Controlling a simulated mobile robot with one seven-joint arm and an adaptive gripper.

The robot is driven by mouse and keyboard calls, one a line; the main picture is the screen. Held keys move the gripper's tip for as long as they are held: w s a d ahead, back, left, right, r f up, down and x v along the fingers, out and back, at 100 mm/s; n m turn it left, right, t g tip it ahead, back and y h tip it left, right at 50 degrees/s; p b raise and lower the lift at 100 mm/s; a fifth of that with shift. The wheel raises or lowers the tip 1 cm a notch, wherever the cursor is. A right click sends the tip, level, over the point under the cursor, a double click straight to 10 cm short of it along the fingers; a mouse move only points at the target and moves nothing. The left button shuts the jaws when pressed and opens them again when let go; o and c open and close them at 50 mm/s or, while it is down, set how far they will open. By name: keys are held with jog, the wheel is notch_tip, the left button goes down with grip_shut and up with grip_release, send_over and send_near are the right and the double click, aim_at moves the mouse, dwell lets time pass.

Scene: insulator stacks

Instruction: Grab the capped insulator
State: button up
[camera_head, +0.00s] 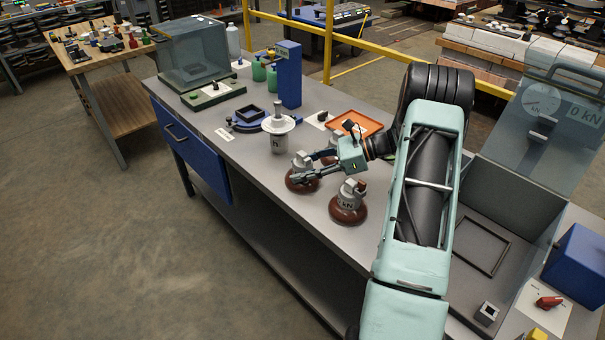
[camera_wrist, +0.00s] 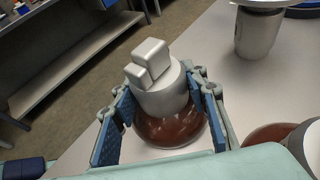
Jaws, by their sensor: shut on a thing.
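A brown insulator with a grey cap and blocky square top (camera_head: 300,183) stands on the grey bench. My gripper (camera_head: 304,166) is shut on it. In the wrist view the blue finger pads lie on both sides of its cap (camera_wrist: 160,97), above the brown disc (camera_wrist: 165,130). A second brown insulator with a grey, marked cap (camera_head: 348,205) stands nearer the front edge, and part of it shows at the lower right of the wrist view (camera_wrist: 268,136). A third (camera_head: 330,155) is partly hidden behind my gripper.
A white-disc insulator (camera_head: 279,125) stands to the left on the bench (camera_head: 240,150). A blue post (camera_head: 289,75), an orange tray (camera_head: 366,121) and a clear-covered box (camera_head: 195,50) are farther back. A test box with a raised clear lid (camera_head: 545,110) stands at right.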

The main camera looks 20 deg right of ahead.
jog(key=shift+s+d+f, duration=0.15)
jog(key=shift+d+f, duration=0.05)
jog(key=shift+f, duration=0.15)
grip_shut()
